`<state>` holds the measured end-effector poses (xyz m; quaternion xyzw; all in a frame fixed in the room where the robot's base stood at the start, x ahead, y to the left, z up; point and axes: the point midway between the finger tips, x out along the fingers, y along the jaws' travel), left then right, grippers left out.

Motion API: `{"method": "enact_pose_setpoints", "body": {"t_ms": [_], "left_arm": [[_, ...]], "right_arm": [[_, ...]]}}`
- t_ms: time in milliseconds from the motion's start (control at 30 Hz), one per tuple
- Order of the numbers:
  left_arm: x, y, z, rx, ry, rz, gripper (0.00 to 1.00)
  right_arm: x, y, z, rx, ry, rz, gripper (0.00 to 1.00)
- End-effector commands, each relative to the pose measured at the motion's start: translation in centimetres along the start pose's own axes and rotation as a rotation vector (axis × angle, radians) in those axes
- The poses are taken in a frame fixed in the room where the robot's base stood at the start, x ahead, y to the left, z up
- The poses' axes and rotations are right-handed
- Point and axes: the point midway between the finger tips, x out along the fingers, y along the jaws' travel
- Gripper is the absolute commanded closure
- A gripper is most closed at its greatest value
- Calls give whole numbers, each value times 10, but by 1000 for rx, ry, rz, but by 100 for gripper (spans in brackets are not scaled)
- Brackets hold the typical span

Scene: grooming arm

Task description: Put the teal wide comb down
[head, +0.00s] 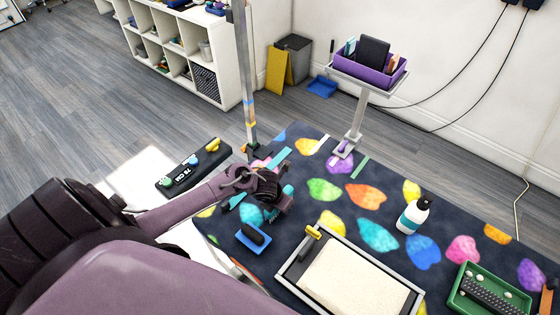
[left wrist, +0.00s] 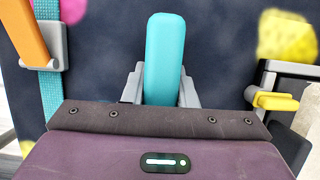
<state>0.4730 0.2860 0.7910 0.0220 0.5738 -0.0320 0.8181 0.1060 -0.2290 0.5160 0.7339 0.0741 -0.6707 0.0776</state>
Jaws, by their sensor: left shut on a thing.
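The teal wide comb (left wrist: 165,55) shows in the left wrist view as a rounded teal handle pointing away from the wrist. My left gripper (left wrist: 163,88) is shut on it, with one grey finger on each side. In the head view my left gripper (head: 275,197) is low over the left part of the dark table mat (head: 310,208) with coloured paw prints. The comb is mostly hidden there by the gripper, and I cannot tell whether it touches the mat. My right gripper is not in view.
A blue brush (head: 253,238) lies just below the gripper. A grey-framed tray (head: 349,280) is to its right. A post (head: 247,85) rises behind it. A white bottle (head: 413,214), a green tray (head: 488,290) and a raised purple caddy (head: 369,70) stand farther right. The mat's middle has free room.

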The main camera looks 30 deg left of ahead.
Motion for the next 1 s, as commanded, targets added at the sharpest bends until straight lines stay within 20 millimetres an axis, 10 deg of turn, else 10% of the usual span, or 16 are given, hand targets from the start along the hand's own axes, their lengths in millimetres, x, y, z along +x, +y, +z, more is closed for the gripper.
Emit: {"method": "enact_pose_setpoints", "body": {"t_ms": [400,433,567,1000], "left_arm": [[7,0,-1,1,-3,1,100],[6,0,-1,0,-2,0,72],[5,0,-1,0,-2,0,55],[-5,1,0,2,-3,1,53]], "right_arm": [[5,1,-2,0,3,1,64],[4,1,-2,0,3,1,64],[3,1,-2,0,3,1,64],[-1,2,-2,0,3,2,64]]}}
